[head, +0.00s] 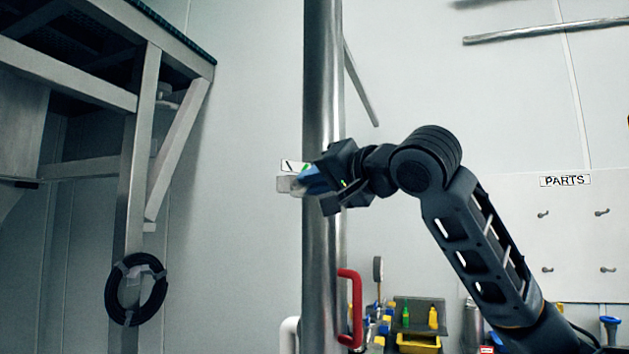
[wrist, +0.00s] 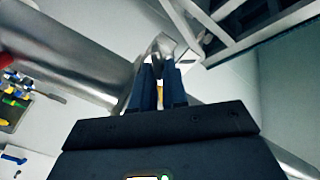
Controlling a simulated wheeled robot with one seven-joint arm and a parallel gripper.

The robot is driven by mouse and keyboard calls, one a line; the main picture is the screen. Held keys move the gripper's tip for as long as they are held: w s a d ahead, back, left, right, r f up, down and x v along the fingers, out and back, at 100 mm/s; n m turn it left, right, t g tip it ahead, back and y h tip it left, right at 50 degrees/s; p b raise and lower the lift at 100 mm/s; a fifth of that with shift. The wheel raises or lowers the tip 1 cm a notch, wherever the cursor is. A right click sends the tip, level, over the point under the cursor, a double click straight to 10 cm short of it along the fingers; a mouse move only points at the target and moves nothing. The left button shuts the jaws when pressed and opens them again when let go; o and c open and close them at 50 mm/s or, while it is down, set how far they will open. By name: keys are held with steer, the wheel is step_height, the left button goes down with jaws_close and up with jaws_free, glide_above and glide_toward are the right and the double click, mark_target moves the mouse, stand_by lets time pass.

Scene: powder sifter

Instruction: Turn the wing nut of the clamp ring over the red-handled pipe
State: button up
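The red-handled pipe (head: 322,85) stands upright in the middle of the head view, with its red handle (head: 350,308) low on it. The pipe also crosses the wrist view (wrist: 85,60) at a slant. My gripper (head: 296,184) is up against the pipe at mid height, its fingers pointing left. In the wrist view, the two dark fingers of my gripper (wrist: 159,72) stand with a narrow gap. A shiny silver piece (wrist: 165,44), perhaps the wing nut, is right at the fingertips. I cannot tell whether the fingers grip it. The clamp ring cannot be made out clearly.
A steel frame (head: 132,170) with a hanging black coil (head: 136,289) stands at left. A pegboard marked PARTS (head: 590,235) is on the right wall. Bins and bottles (head: 418,322) are low behind the pipe. The space between frame and pipe is clear.

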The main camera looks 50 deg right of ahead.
jaws_close()
steer(key=n+b, duration=0.2)
steer(key=n, duration=1.5)
stand_by(0.4)
steer(key=shift+n, duration=0.3)
